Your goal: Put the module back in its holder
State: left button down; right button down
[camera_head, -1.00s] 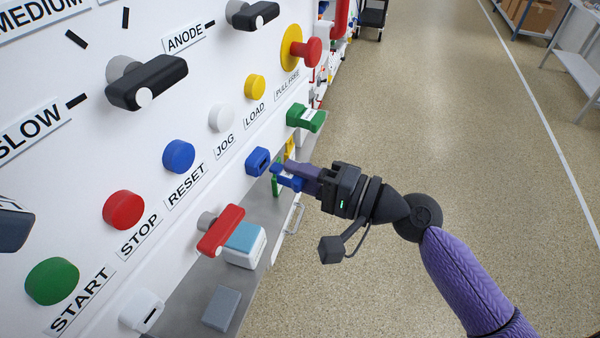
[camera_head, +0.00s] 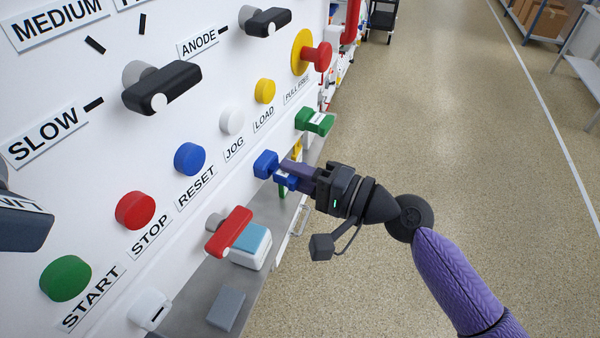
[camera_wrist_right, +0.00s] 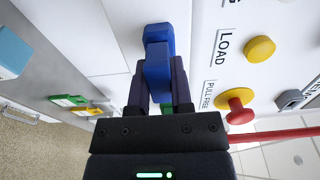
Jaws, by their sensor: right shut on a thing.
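My right gripper (camera_head: 293,174) is shut on a small blue module (camera_head: 287,181), just in front of the white panel. The module also shows between the purple fingers in the right wrist view (camera_wrist_right: 157,78). A blue holder (camera_head: 265,164) sticks out from the panel directly beside the module; in the right wrist view the holder (camera_wrist_right: 159,33) lies straight ahead of it. The module's panel-side end is at the holder's mouth and appears to meet it; how far in it is, I cannot tell. The fingers partly hide the module. My left gripper is not in view.
A green holder (camera_head: 315,121) is on the panel to the upper right. A red handle (camera_head: 229,232) and a blue-topped white block (camera_head: 251,246) are at the lower left, by a grey ledge (camera_head: 193,310).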

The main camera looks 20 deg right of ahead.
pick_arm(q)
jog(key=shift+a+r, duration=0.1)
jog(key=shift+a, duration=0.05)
pick_arm(e)
jog(key=shift+w+a, duration=0.3)
jog(key=shift+c, duration=2.2)
grip_release()
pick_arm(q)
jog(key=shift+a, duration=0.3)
pick_arm(e)
jog(key=shift+s+d+f, duration=0.15)
jog(key=shift+s+d, duration=0.1)
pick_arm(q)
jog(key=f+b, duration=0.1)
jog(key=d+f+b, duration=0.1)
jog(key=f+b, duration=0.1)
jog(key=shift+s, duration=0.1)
pick_arm(e)
jog(key=v, duration=0.9)
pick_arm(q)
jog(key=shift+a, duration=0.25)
